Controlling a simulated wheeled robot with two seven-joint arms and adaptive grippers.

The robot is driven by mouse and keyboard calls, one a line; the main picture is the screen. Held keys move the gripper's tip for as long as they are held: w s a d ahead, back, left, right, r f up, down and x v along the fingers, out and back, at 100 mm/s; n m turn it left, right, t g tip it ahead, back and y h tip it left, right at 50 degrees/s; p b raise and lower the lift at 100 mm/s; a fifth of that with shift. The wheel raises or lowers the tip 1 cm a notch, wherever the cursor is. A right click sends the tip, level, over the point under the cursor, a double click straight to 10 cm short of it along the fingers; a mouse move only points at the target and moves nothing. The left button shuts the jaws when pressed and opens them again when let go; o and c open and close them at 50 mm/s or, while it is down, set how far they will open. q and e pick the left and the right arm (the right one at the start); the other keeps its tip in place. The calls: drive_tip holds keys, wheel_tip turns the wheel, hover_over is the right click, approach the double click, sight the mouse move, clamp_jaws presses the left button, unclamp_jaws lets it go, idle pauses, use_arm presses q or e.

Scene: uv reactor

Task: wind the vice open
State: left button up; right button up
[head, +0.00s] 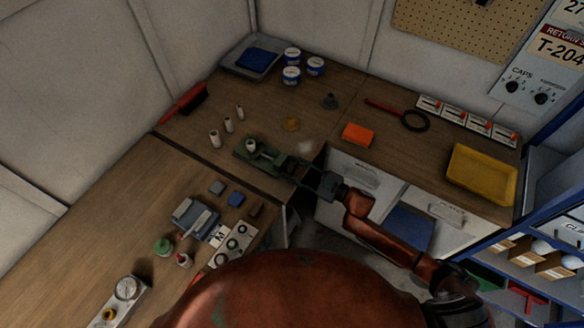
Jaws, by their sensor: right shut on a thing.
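The vice (256,155) is a dark green block lying near the front edge of the bench's inner corner. A small pale cylindrical piece (251,146) stands at its left end, but I cannot tell how it is held. My right gripper (302,172) reaches in from the lower right and is shut at the vice's right end, on what appears to be the vice handle. The fingers hide most of the handle, and the gap between the jaws is too small to judge. My left gripper does not show.
Several small white cylinders (228,125) stand left of the vice. An orange block (358,134), a magnifier (414,121) and a yellow tray (482,174) lie to the right. White-and-blue tubs (291,75) stand behind. A grey-blue device (195,217) sits on the left bench.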

drive_tip(key=shift+w+d, duration=0.1)
drive_tip(key=shift+d, duration=0.05)
drive_tip(key=o, duration=1)
drive_tip(key=shift+o, duration=0.9)
drive_tip(key=v, duration=1.2)
